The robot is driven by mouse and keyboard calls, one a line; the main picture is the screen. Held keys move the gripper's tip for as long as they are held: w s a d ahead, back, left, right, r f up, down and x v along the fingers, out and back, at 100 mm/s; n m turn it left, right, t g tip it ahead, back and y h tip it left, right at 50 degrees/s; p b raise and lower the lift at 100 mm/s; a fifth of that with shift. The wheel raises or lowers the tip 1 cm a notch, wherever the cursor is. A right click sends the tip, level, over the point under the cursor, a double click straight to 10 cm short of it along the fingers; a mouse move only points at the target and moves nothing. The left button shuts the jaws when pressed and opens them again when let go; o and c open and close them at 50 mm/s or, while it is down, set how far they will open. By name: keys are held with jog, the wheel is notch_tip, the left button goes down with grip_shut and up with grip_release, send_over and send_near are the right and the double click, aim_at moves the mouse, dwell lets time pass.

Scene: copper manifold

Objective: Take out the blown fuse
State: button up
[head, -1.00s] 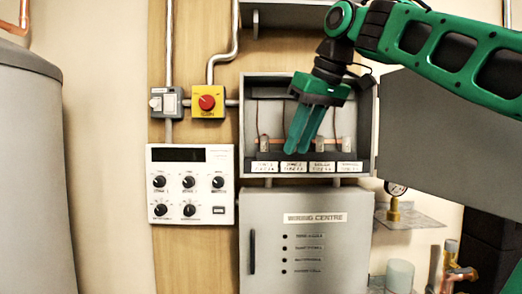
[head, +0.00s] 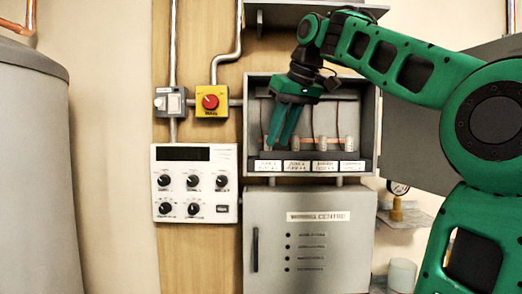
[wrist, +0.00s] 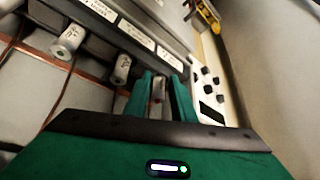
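Several pale cylindrical fuses stand in a row in the open grey fuse box, among them one fuse (head: 321,144) right of my gripper and the rightmost fuse (head: 349,144). My gripper (head: 278,147) points down inside the box at its left end, fingers apart. In the wrist view my gripper (wrist: 160,88) has one finger on each side of the end fuse (wrist: 158,90); I cannot tell whether they touch it. Two other fuses, a nearer one (wrist: 121,68) and a farther one (wrist: 69,40), stand outside the fingers.
The box wall (head: 370,125) and its open door (head: 408,125) stand at the right. White labels (head: 324,166) line the lower front. Left of the box are a red knob on a yellow switch (head: 211,102) and a white control panel (head: 195,183). A grey cabinet (head: 310,250) is below.

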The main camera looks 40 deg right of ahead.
jog(key=shift+w+r, duration=0.1)
jog(key=shift+w, duration=1.85)
jog(key=shift+w+f, duration=0.25)
jog(key=shift+f, duration=0.25)
grip_shut()
